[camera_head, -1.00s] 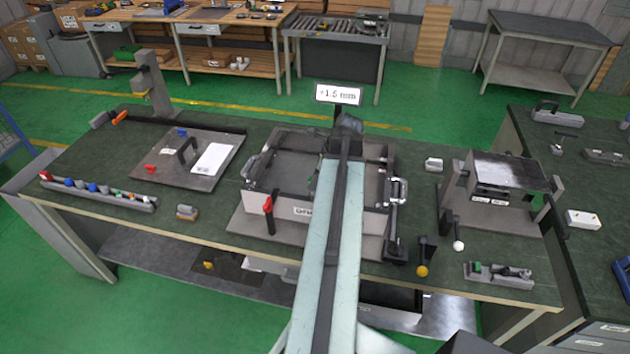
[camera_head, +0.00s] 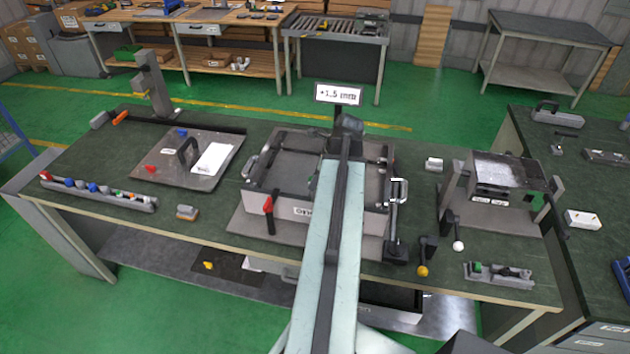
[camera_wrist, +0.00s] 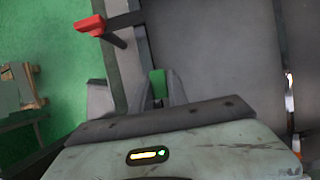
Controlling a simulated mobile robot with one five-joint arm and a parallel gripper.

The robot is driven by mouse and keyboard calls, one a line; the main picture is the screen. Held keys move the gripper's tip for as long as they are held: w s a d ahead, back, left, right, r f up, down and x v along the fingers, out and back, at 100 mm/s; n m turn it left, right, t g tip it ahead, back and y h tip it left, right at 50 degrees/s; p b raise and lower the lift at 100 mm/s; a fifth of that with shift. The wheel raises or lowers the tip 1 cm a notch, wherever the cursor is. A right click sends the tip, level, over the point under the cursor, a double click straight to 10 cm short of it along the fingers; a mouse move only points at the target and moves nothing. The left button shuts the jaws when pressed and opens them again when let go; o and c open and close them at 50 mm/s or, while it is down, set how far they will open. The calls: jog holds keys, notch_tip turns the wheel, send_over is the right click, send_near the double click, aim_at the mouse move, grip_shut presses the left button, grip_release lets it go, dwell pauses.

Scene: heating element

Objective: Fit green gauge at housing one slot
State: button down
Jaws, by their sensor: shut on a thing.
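My gripper (camera_wrist: 158,92) is shut on the green gauge (camera_wrist: 158,82) in the wrist view; the green part shows between the two grey fingers. The gauge's lower end is hidden by the fingers. In the head view the housing (camera_head: 290,200) is an open grey box with a label on its front, at the middle of the bench. My arm lies across it and hides most of my gripper. The slot cannot be made out in either view.
A red-handled lever (camera_head: 268,206) stands at the housing's front left; its red handle is near my gripper in the wrist view (camera_wrist: 91,25). A clamp (camera_head: 397,205) stands on the right side. A sign (camera_head: 338,94) reads +1.5 mm. A rack of coloured pieces (camera_head: 100,192) lies at left.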

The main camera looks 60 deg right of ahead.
jog(key=shift+f, duration=0.2)
jog(key=shift+f+b, duration=0.3)
jog(key=shift+b, duration=0.2)
jog(key=shift+f+b, duration=1.25)
jog(key=c, duration=1.2)
grip_release()
jog(key=shift+r, duration=0.1)
jog(key=a+p+v, duration=0.1)
jog(key=p+v, duration=0.6)
jog(key=shift+d+r, duration=0.4)
jog(key=shift+d, duration=0.1)
